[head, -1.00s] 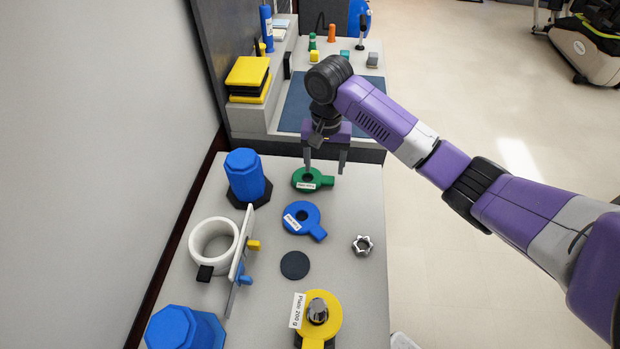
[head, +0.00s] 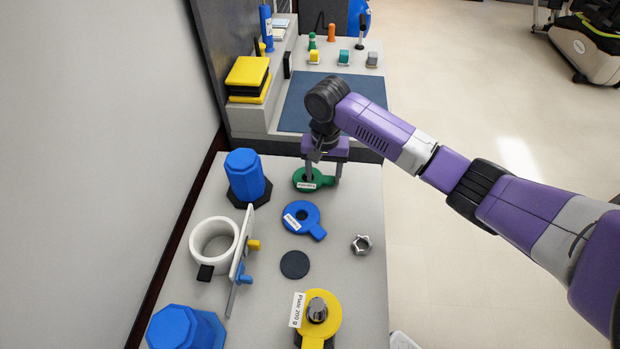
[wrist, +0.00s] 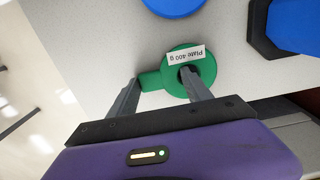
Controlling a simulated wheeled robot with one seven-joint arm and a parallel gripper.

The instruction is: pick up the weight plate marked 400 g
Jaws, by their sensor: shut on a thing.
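The green weight plate (head: 298,176) is at the far end of the grey tabletop, its handle pointing right. In the wrist view its white label on the green plate (wrist: 208,68) reads "Plate 400 g". My gripper (head: 323,177) is down at it, shut on the plate. In the wrist view my gripper (wrist: 161,76) has one finger at the plate's centre hole and the other at the handle side. The plate appears at tabletop height; I cannot tell whether it touches the surface.
A blue plate (head: 314,226) lies just nearer, then a dark disc (head: 295,265) and a yellow plate (head: 329,300) labelled 200 g. A blue octagonal weight (head: 245,175) stands to the left, near a white ring (head: 196,241) on an upright panel. A metal star nut (head: 361,245) lies right.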

